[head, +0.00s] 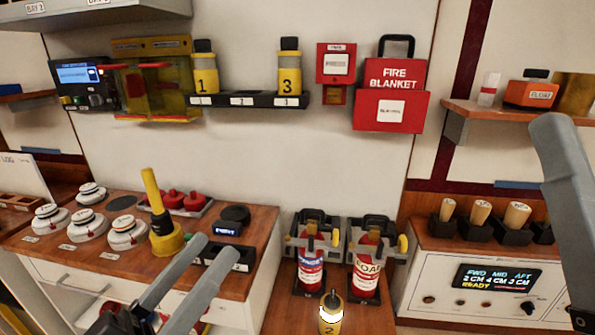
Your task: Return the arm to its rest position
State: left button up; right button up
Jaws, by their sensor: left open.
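My left gripper (212,246) comes in from the lower left. Its two grey fingers are apart, with nothing seen between them. Its tips hang in front of the right part of the left wooden counter (262,222), near a small black block there. A grey part of my right arm, apparently a finger of the right gripper (560,150), stands at the right edge in front of the right console. Only one finger shows, so its opening cannot be judged.
A yellow bottle marked 2 (331,316) stands at the bottom centre, near two red extinguishers (311,268). A wall rack (241,99) holds bottles 1 and 3; its middle place is empty. A yellow plunger-like tool (165,238) and white detectors (88,224) stand left of my left gripper.

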pick_arm(q)
jog(key=s+r+m+t, duration=0.2)
jog(key=s+r+t, duration=0.2)
jog(key=r, duration=0.8)
jog(key=s+a+r+n+t+y, duration=0.35)
jog(key=a+y, duration=0.25)
jog(key=y, duration=0.4)
notch_tip(320, 180, up, 30)
jog(key=p, duration=3)
jog(key=shift+w+a+y, duration=0.2)
jog(key=shift+w+y, duration=0.05)
jog(key=shift+y, duration=0.15)
